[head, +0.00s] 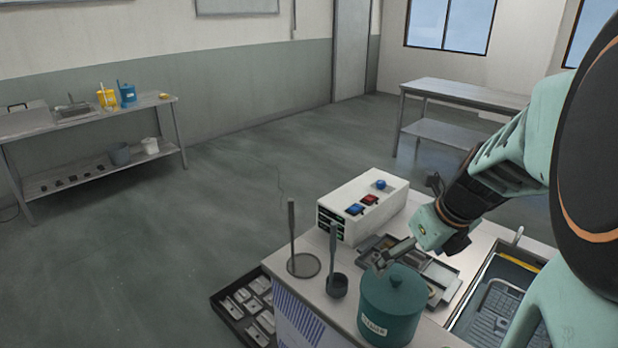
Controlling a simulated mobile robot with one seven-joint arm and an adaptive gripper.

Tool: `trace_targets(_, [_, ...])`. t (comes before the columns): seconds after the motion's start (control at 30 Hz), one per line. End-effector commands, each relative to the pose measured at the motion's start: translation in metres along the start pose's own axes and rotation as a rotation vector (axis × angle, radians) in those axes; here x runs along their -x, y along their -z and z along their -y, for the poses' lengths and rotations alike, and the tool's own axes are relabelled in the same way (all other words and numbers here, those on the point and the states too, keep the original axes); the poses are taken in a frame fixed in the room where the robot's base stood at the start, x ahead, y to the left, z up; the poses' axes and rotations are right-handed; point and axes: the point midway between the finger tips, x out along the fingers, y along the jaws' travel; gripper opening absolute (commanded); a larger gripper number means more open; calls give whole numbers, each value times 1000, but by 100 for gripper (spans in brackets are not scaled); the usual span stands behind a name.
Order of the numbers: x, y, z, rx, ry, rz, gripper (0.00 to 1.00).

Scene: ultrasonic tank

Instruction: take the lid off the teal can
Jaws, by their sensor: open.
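The teal can (388,325) stands upright at the front of the bench, with a pale label on its side. My gripper (384,261) is open, just above and behind the lid in the picture, tilted down to the left. I see it edge-on, so the gap between its fingers is hard to make out. I cannot tell whether a fingertip touches the lid or knob.
A small dark cup (338,287) with an upright handle and a round disc with a rod (303,265) stand left of the can. A white control box (362,205) is behind. A sunken tank (500,305) lies to the right. A tray of metal parts (245,312) is at lower left.

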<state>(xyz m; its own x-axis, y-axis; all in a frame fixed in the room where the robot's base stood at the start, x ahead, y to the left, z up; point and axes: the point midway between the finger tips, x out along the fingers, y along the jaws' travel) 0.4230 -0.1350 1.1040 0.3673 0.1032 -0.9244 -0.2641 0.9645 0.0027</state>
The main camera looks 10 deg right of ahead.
Motion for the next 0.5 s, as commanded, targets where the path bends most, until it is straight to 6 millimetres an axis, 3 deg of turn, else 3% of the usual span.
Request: trace_targets(0.5, [-62, 7, -1, 2, -2, -2, 100])
